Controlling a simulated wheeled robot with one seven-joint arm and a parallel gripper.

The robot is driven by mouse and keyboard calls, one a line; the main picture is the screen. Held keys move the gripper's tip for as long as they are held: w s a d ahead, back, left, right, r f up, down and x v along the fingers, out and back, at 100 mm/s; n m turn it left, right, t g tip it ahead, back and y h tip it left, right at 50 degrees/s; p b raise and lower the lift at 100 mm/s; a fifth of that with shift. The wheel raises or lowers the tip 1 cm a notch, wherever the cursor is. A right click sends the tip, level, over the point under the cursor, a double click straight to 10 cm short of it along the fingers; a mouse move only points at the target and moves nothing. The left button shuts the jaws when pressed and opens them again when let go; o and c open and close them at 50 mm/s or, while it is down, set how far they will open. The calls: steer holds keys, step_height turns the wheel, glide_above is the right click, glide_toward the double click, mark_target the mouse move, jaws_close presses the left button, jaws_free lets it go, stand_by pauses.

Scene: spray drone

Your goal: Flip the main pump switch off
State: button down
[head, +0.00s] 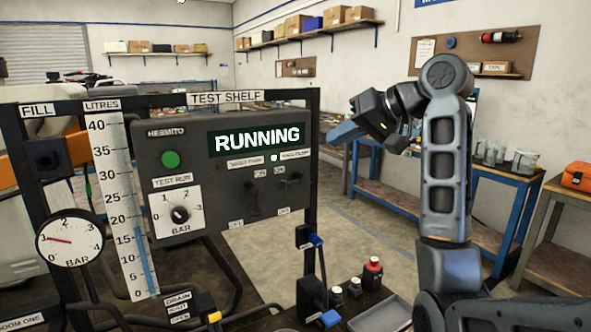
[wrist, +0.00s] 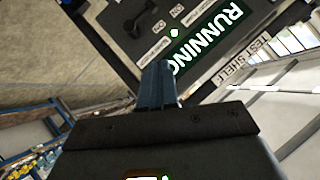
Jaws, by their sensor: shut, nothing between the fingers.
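The dark control panel (head: 215,140) has a lit display (head: 257,138) reading RUNNING. Two black toggle switches sit below it, a left one (head: 252,198) and a right one (head: 290,182). The pump labels above them are too blurred to tell surely which is the main pump. ON is marked above and OFF below; the lever positions are unclear. A small light (head: 274,157) glows between the labels. My gripper (head: 343,133) is shut and empty, to the right of the panel, apart from the switches. In the wrist view its fingers (wrist: 154,85) overlap the panel's edge, and one switch (wrist: 145,20) shows beyond.
A pressure dial (head: 180,214) and green button (head: 171,159) are on the panel's left. A round gauge (head: 69,241) and litre scale (head: 122,200) stand further left. Blue-tipped valves (head: 315,240) and small bottles (head: 373,272) are below right. A blue workbench (head: 420,205) stands behind my arm.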

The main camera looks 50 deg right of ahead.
steer(key=shift+s+a+f+p+x, duration=0.3)
steer(key=shift+p+x, duration=0.1)
steer(key=shift+x, duration=1.75)
steer(key=shift+s+a+f+p+x, duration=0.15)
steer(key=shift+a+f+p+x, duration=0.2)
steer(key=shift+x, duration=1.75)
steer(key=shift+s+a+f+p+x, duration=0.25)
steer(key=shift+p+x, duration=0.2)
steer(key=shift+x, duration=1.7)
steer(key=shift+d, duration=0.1)
